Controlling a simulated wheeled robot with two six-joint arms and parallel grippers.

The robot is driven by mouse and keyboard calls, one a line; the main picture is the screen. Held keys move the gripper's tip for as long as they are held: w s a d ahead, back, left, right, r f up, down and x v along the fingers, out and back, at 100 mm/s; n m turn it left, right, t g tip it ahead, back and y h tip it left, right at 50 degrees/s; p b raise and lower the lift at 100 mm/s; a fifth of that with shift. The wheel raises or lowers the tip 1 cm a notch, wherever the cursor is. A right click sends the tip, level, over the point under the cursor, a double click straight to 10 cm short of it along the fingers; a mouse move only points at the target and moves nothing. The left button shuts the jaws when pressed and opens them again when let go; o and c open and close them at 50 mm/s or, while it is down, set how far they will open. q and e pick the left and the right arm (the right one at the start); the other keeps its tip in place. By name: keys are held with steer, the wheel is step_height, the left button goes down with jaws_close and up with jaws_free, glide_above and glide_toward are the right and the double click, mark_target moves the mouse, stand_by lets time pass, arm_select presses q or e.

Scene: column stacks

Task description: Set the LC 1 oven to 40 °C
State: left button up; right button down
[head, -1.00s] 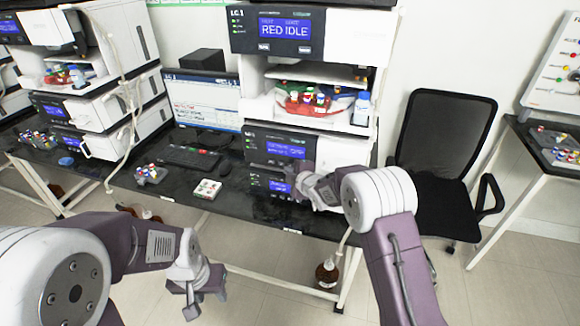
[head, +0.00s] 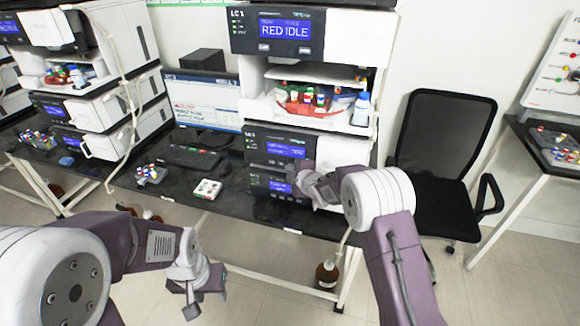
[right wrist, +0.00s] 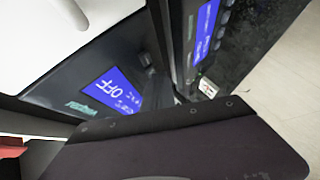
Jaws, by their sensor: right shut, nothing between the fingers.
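The LC 1 stack (head: 349,45) stands on the dark bench, with a blue screen (head: 284,28) reading IDLE at its top. Two lower modules show blue displays, an upper one (head: 286,150) and a lower one (head: 280,186). The head view does not show which is the oven. My right gripper (head: 301,187) is shut and empty, close in front of the lower modules. In the right wrist view, a tilted display reading OFF (right wrist: 113,92) is near, with small buttons beside it and a second display (right wrist: 206,28). My left gripper (head: 204,296) hangs low before the bench; its jaw opening is unclear.
A monitor (head: 203,100) and keyboard (head: 188,157) stand left of the stack. A vial rack (head: 150,175) and small white tray (head: 207,189) lie on the bench. A black chair (head: 443,150) is at the right. A brown bottle (head: 327,273) stands below the bench.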

steer(key=shift+s+a+b, duration=0.25)
steer(key=shift+s+b, duration=0.55)
steer(key=shift+s, duration=0.05)
steer(key=s+b, duration=0.1)
steer(key=s+a+b, duration=0.1)
steer(key=s, duration=0.1)
steer(key=s+b, duration=0.1)
steer(key=b, duration=0.1)
steer(key=shift+s+a, duration=0.25)
steer(key=shift+s, duration=0.1)
